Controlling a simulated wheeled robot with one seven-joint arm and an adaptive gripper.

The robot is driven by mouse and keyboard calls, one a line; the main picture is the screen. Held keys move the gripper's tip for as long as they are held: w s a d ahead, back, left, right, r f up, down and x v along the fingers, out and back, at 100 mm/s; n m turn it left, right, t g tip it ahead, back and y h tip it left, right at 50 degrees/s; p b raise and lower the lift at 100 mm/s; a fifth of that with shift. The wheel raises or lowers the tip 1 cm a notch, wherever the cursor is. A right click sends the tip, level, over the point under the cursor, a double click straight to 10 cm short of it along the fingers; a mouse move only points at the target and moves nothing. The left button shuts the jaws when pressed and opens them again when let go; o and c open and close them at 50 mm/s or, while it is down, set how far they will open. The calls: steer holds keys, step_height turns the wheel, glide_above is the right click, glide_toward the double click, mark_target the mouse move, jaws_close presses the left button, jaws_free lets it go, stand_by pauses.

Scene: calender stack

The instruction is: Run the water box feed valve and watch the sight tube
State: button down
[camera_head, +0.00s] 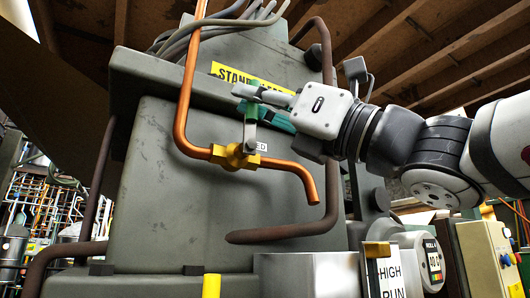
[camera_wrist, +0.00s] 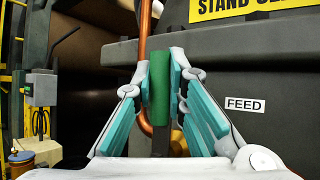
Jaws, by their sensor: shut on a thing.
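The feed valve (camera_head: 236,157) is a brass body on a copper pipe (camera_head: 187,90) in the head view. Its lever stands upright with a green grip (camera_head: 250,112). My gripper (camera_head: 262,108) is shut on that green grip, which also shows between the teal fingers in the wrist view (camera_wrist: 160,88). The pipe's open end (camera_head: 313,197) points down above a metal box (camera_head: 308,275); no water shows at it. A narrow upright piece (camera_head: 377,262) stands by the HIGH and RUN label (camera_head: 393,275); I cannot tell whether it is the sight tube, and no level is readable.
A big grey machine housing (camera_head: 190,210) stands close behind the valve. Its FEED label (camera_wrist: 245,104) is right of the grip in the wrist view. A dark bent pipe (camera_head: 325,80) and a round gauge (camera_head: 433,262) are nearby. A yellow post (camera_head: 212,286) stands low in front.

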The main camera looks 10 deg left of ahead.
steer(key=shift+w+a+f, duration=0.1)
steer(key=shift+f, duration=0.15)
steer(key=c, duration=1.6)
jaws_free()
steer(key=shift+r, duration=0.1)
steer(key=shift+d, duration=0.2)
steer(key=v, duration=1.1)
steer(key=shift+d+f, duration=0.25)
steer(key=shift+f, duration=0.05)
